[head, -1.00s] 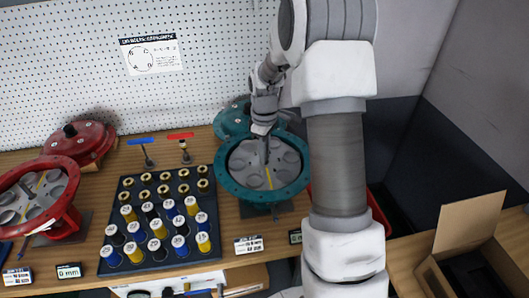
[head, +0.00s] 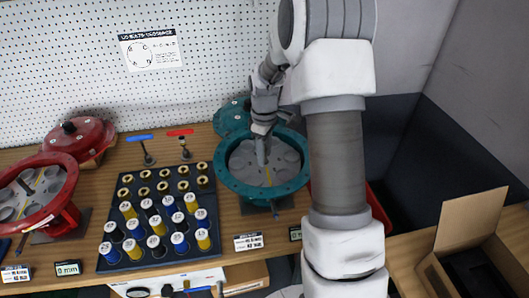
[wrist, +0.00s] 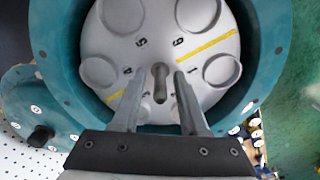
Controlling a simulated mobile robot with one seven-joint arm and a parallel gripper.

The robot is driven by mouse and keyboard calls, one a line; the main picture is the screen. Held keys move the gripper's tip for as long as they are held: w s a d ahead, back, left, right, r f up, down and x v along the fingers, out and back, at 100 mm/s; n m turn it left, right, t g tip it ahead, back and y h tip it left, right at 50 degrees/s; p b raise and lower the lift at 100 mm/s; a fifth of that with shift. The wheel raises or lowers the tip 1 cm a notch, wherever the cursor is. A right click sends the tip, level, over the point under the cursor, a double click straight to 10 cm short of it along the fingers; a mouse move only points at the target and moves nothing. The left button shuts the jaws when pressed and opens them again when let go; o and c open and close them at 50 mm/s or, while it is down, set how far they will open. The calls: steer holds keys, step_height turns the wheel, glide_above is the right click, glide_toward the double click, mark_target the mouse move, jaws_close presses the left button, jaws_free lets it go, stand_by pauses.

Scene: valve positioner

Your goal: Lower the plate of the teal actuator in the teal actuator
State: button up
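The teal actuator (head: 230,186) is a round, open teal housing on the bench, also large in the wrist view (wrist: 262,62). Its grey plate (head: 245,171) lies inside, with round recesses, numbers and a yellow stripe; the plate fills the wrist view's middle (wrist: 155,32). A short grey stem (wrist: 160,82) stands at the plate's centre. My gripper (wrist: 160,72) points down into the housing, one finger on each side of the stem, with visible gaps. In the head view, my gripper (head: 262,160) hides part of the plate. Whether the fingertips touch the plate cannot be told.
A teal lid (head: 229,118) lies behind the housing. A red actuator (head: 66,171) and red lid (head: 82,138) are at left. A dark tray (head: 150,262) of yellow, black and blue labelled cylinders stands left of the teal actuator. An open cardboard box (head: 470,225) is at right.

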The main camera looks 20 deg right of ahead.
steer(key=shift+o, duration=0.2)
steer(key=shift+f, duration=0.1)
step_height(320, 180, up, 18)
steer(key=shift+f, duration=0.2)
stand_by(0.5)
steer(key=s+a+r+m+t, duration=0.2)
steer(key=s+a+r, duration=0.25)
steer(key=s, duration=0.25)
steer(key=s+a+m+t, duration=0.1)
steer(key=s+a+m, duration=0.1)
steer(key=s, duration=0.7)
steer(key=s+a+m+t, duration=0.2)
steer(key=s+a+m, duration=0.1)
steer(key=s, duration=0.6)
steer(key=shift+s+a+f+m+t, duration=0.2)
steer(key=shift+a+f+m+t, duration=0.1)
steer(key=shift+m, duration=0.4)
